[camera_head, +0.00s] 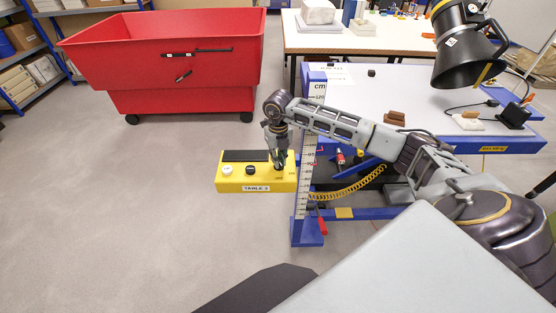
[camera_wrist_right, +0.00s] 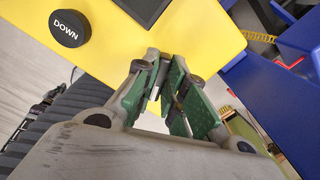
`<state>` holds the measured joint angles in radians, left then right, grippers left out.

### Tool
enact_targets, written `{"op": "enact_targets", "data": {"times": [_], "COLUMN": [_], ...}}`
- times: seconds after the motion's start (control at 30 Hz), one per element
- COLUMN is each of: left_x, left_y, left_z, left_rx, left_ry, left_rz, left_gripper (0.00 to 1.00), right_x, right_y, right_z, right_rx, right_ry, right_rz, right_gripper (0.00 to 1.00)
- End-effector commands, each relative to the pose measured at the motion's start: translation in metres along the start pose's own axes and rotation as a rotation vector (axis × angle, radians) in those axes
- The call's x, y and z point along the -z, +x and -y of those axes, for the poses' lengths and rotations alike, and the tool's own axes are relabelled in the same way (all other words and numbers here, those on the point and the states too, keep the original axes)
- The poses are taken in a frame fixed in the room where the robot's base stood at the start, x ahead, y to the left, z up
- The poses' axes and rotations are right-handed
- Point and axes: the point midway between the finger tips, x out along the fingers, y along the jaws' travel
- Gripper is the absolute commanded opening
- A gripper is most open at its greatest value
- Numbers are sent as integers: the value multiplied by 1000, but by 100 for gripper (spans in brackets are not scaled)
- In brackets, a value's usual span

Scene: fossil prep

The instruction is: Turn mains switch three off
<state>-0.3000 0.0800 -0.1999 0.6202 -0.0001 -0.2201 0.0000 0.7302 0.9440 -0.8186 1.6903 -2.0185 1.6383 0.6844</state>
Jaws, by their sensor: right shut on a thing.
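The yellow control box (camera_head: 227,185), labelled TABLE 3, sits at the left end of the blue-framed table. A white button (camera_head: 227,170), a black button (camera_head: 250,171) and a dark panel (camera_head: 245,156) are on its top. The black button, marked DOWN, also shows in the right wrist view (camera_wrist_right: 69,28). My right gripper (camera_head: 279,165) points down at the box's right end. In the wrist view its green-padded fingers (camera_wrist_right: 168,80) are close together, shut on mains switch three, which they mostly hide. Its on or off position cannot be told. My left gripper is out of view.
The blue-framed lift table (camera_head: 400,90) stands right of the box, with a height scale (camera_head: 306,180) and a yellow coiled cable (camera_head: 350,188) beside it. A black lamp (camera_head: 462,60) hangs over it. A red wheeled bin (camera_head: 170,60) stands back left. Floor left of the box is clear.

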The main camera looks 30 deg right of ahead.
Motion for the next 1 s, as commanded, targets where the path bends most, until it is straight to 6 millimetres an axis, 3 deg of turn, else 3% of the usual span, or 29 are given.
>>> {"op": "enact_targets", "data": {"times": [0.5, 1.0], "left_x": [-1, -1], "left_y": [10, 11], "left_z": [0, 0], "left_rx": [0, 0], "left_ry": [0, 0], "left_rz": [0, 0], "left_gripper": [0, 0], "right_x": [0, 0], "right_y": [0, -1], "right_z": [2, 3], "right_rx": [0, -1], "right_ry": [346, 434], "right_rz": [2, 2], "right_gripper": [0, 0]}}
